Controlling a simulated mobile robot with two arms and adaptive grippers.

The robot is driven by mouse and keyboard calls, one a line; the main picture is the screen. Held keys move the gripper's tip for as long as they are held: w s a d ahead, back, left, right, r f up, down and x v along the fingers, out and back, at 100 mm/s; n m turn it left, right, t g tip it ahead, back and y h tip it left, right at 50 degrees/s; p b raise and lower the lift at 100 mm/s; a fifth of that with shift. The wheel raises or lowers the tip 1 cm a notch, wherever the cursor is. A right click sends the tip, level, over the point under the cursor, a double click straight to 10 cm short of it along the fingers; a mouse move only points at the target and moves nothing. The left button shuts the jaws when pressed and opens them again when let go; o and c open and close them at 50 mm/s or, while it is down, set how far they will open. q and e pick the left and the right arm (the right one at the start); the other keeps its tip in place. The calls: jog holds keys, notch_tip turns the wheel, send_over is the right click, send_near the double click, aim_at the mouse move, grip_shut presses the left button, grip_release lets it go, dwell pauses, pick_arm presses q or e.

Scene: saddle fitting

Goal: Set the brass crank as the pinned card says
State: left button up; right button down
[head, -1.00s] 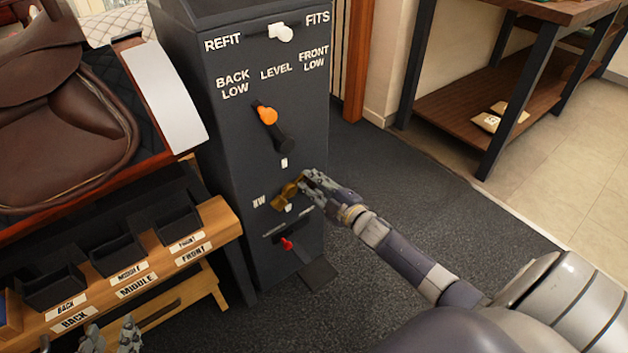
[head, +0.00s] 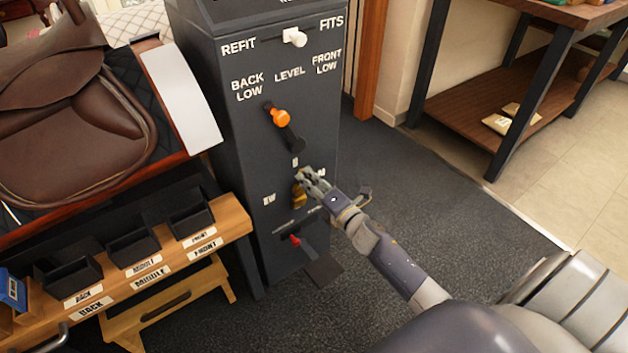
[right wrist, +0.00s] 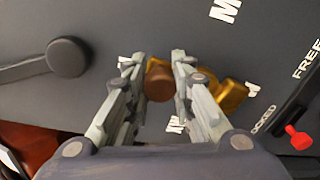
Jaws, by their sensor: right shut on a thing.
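The brass crank (head: 299,197) is on the front of the dark cabinet, below the orange-tipped lever. In the head view its knob end points up, largely hidden by my right gripper (head: 312,180). In the right wrist view, the gripper's two fingers (right wrist: 160,88) are on either side of the crank's brown knob (right wrist: 159,84), shut on it. The crank's brass arm (right wrist: 231,96) extends to the right behind one finger. White letters around the crank are partly covered. My left gripper is out of view. I cannot make out a pinned card.
The dark cabinet (head: 225,150) carries a white knob (head: 295,37), an orange-tipped lever (head: 281,118) and a small red lever (head: 294,240). A saddle (head: 75,130) and a wooden bench with black bins (head: 133,247) stand left. Floor to the right is clear up to a shelf table (head: 490,110).

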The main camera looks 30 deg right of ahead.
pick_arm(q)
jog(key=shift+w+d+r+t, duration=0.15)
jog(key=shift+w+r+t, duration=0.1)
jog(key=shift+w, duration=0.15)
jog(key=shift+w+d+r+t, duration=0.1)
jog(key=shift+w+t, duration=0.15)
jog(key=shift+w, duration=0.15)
pick_arm(e)
jog(key=shift+a+r+n, duration=0.1)
jog(key=shift+a+n, duration=0.45)
jog(key=shift+n, duration=0.35)
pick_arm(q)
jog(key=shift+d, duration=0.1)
pick_arm(e)
jog(key=c, duration=1.3)
grip_release()
jog(key=shift+c, duration=0.2)
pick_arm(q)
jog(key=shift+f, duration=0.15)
pick_arm(e)
jog(key=s, duration=1.2)
jog(key=shift+d+r, duration=0.3)
jog(key=shift+d, duration=0.15)
